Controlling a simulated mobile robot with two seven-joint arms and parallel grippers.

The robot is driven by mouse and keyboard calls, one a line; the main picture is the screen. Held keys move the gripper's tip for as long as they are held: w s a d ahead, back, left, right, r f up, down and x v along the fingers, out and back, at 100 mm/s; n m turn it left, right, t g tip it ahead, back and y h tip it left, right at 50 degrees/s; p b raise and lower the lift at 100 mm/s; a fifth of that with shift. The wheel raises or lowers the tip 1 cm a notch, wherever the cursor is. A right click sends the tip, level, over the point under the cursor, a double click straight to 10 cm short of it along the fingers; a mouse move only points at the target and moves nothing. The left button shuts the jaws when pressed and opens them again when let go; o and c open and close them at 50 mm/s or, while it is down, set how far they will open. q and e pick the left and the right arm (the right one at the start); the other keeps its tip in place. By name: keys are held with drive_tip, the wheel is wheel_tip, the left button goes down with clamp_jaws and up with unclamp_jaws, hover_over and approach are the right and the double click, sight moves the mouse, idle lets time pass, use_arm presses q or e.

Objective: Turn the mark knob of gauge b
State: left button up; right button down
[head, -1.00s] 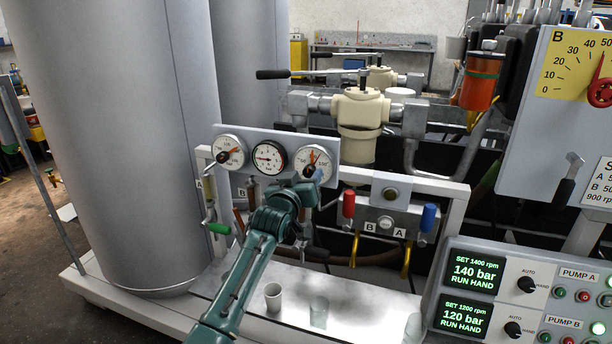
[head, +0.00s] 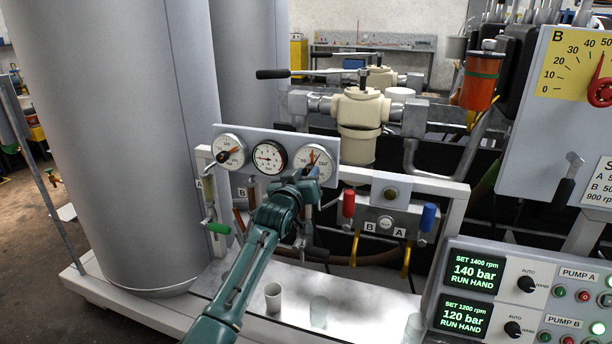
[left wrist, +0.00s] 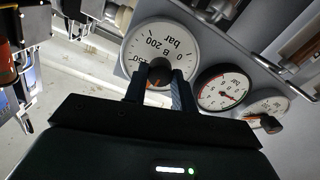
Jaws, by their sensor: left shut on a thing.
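Gauge b (head: 324,160) is the right-hand white dial of three on the grey panel, partly covered by my gripper in the head view. In the left wrist view its face (left wrist: 162,38), lettered B, bar and 200, fills the upper middle. My left gripper (head: 312,176) is at the front of this dial. In the left wrist view the two fingers of my left gripper (left wrist: 157,78) are shut on the dark mark knob (left wrist: 158,71) at the dial's centre. An orange-red mark shows between the fingers. My right gripper is not in view.
A smaller dial (head: 269,157) and another white gauge (head: 230,152) sit to the left on the same panel (head: 252,133). Red (head: 349,204) and blue (head: 428,217) handles stand to the right.

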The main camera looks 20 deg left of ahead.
use_arm(q)
drive_tip(key=shift+r+m+p, duration=0.15)
drive_tip(key=shift+m+p, duration=0.6)
drive_tip(key=shift+m, duration=0.45)
drive_tip(key=shift+c, duration=0.3)
drive_tip(key=m, duration=0.3)
drive_tip(key=o, duration=1)
drive_tip(key=shift+s+f, duration=0.15)
drive_tip(key=shift+f, duration=0.05)
drive_tip(key=s, duration=1.3)
drive_tip(key=shift+a, duration=0.2)
